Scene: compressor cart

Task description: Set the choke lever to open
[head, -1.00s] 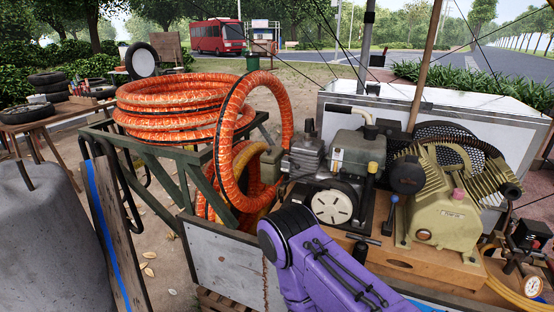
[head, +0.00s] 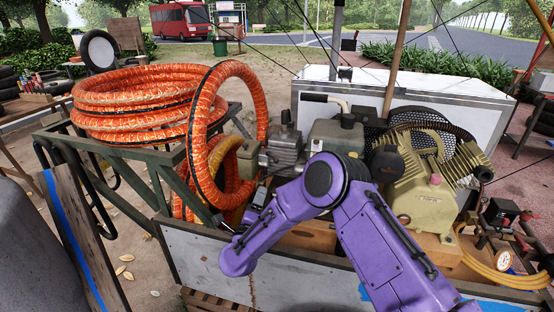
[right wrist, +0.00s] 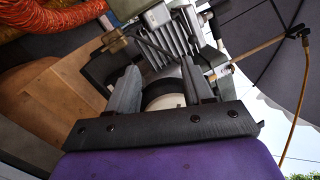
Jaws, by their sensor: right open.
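The grey engine (head: 337,134) stands on the cart, its front mostly hidden behind my purple right arm. In the right wrist view the engine's finned block (right wrist: 170,38) and pale round cover (right wrist: 166,101) lie beyond my right gripper (right wrist: 160,66). The gripper's fingers are apart with nothing held between them. In the head view the gripper (head: 262,198) is small and partly hidden at the engine's left front. I cannot pick out the choke lever for certain in either view. A brass-coloured fitting with a dark rod (right wrist: 115,41) shows left of the block. My left gripper is not in view.
Coiled orange hose (head: 140,105) lies on a green rack left of the engine, and a hanging loop comes close to my right gripper. A tan compressor pump (head: 425,195) stands to the right. A white box (head: 440,95) is behind.

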